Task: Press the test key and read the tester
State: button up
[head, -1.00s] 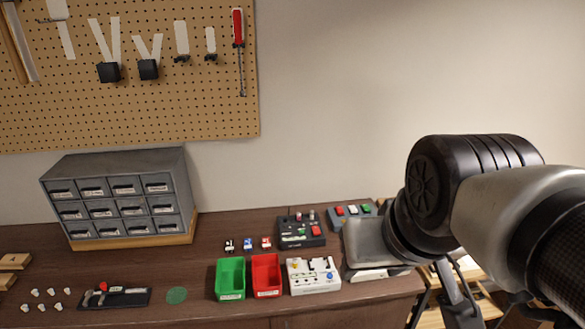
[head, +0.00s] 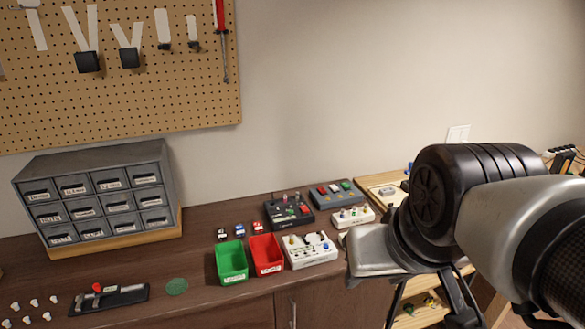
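Several small devices stand on the workbench, and I cannot tell for sure which is the tester. One is a black box (head: 289,224) with small knobs and coloured parts on top. Behind it to the right is a grey box (head: 350,201) with red, white and green keys. A white box (head: 311,262) with slots and a blue button is at the front. A smaller white box (head: 343,222) with coloured knobs lies right of the black one. My arm reaches in from the right, its grey end part just right of these boxes. No fingertips can be made out. No reading is legible.
A green bin (head: 231,277) and a red bin (head: 267,270) stand left of the white box. Farther left are a green disc (head: 177,287), a black tray (head: 80,306), several white knobs and a grey drawer cabinet (head: 82,165). A pegboard (head: 150,100) hangs behind.

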grip_shut()
dwell(1.5)
